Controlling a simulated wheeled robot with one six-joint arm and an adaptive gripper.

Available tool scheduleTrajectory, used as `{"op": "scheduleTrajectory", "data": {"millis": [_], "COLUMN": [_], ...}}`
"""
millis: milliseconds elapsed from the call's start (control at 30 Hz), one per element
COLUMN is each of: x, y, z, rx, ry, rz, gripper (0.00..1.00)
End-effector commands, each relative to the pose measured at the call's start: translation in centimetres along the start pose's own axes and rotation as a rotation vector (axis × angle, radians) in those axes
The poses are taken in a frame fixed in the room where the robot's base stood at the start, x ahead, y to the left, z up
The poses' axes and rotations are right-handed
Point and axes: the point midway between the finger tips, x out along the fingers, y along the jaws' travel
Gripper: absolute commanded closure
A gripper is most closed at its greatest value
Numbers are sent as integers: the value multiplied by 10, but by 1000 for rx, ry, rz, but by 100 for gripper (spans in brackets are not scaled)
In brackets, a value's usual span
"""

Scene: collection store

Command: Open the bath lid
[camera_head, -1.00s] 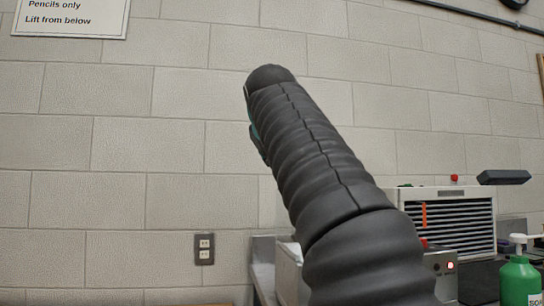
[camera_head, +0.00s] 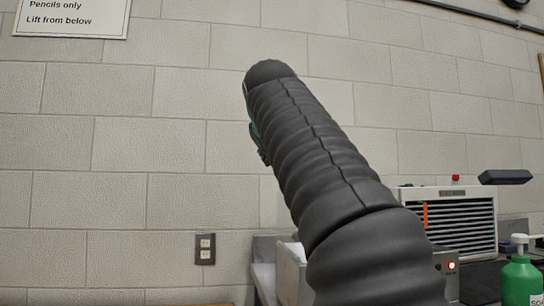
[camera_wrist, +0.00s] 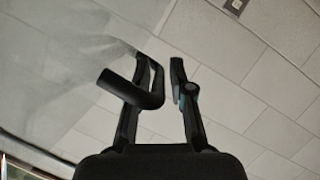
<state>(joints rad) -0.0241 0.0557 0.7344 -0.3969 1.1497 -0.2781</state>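In the wrist view, my gripper (camera_wrist: 164,78) has its two dark fingers apart, with a narrow gap visible between them. A bent black bar handle (camera_wrist: 130,88) crosses the left finger, and its right end reaches into the gap. A clear space shows between the bar and the right finger, so I see no grip on it. A hazy, translucent panel (camera_wrist: 60,45) at the upper left looks like the bath lid; its join to the handle is unclear. In the head view, a pale metal housing (camera_head: 291,272), seemingly the bath, is mostly hidden behind my arm, as is my gripper.
A control panel with a lit red lamp (camera_head: 451,266) shows right of my arm. Behind it stands a white slatted unit (camera_head: 462,222). A green pump bottle (camera_head: 520,280) stands at far right. A wall socket (camera_head: 205,249) and bare block wall lie left.

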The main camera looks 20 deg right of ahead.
Motion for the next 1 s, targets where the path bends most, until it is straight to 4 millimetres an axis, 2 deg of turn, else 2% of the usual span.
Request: {"op": "scheduleTrajectory", "data": {"millis": [300,500,700,1000], "x": [-62,-93,-107,-109], "y": [0,0,0,0], "z": [-1,-1,0,0], "rx": [0,-1,-1,0], "ry": [5,3,1,0], "rz": [-1,-1,0,1], "gripper": [78,78,78,78]}}
